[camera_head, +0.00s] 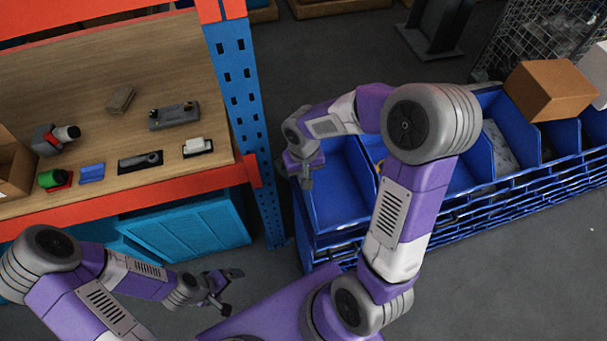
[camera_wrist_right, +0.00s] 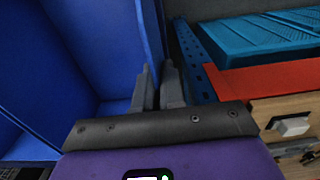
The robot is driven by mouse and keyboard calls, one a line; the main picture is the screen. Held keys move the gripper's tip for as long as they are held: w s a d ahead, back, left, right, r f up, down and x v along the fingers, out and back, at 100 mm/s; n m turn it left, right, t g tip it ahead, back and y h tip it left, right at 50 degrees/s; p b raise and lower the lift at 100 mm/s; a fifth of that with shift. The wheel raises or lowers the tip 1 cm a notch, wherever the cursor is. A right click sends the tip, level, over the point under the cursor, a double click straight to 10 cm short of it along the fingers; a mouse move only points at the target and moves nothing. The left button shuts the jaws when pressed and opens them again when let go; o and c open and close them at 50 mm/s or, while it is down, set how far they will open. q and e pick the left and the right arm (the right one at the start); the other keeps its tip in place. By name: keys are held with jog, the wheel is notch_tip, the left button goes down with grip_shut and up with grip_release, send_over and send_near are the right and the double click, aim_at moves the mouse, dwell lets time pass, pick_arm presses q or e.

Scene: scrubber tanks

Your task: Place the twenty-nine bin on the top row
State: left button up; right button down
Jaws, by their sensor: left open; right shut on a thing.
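A blue open-topped bin (camera_head: 343,190) is at the left end of a row of blue bins; no number is legible on it. My right gripper (camera_head: 306,178) is at its left wall. In the right wrist view its fingers (camera_wrist_right: 160,88) are shut on the upright wall of the blue bin (camera_wrist_right: 92,45). I cannot tell whether this bin rests on the stack or is lifted. My left gripper (camera_head: 219,291) is open and empty, low in front of the workbench, apart from the bins. My right arm hides part of the row.
A workbench (camera_head: 65,95) with tools and an orange edge stands at the left, its blue perforated post (camera_head: 236,85) close to my right gripper. Blue boxes (camera_head: 190,240) are under it. A cardboard box (camera_head: 551,90) sits on the bins at the right.

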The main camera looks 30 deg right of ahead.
jog(key=shift+f, duration=0.15)
jog(key=c, duration=1.2)
grip_release()
jog(key=shift+c, duration=0.2)
notch_tip(320, 180, up, 12)
jog(key=shift+r+p, duration=0.2)
jog(key=shift+p, duration=0.55)
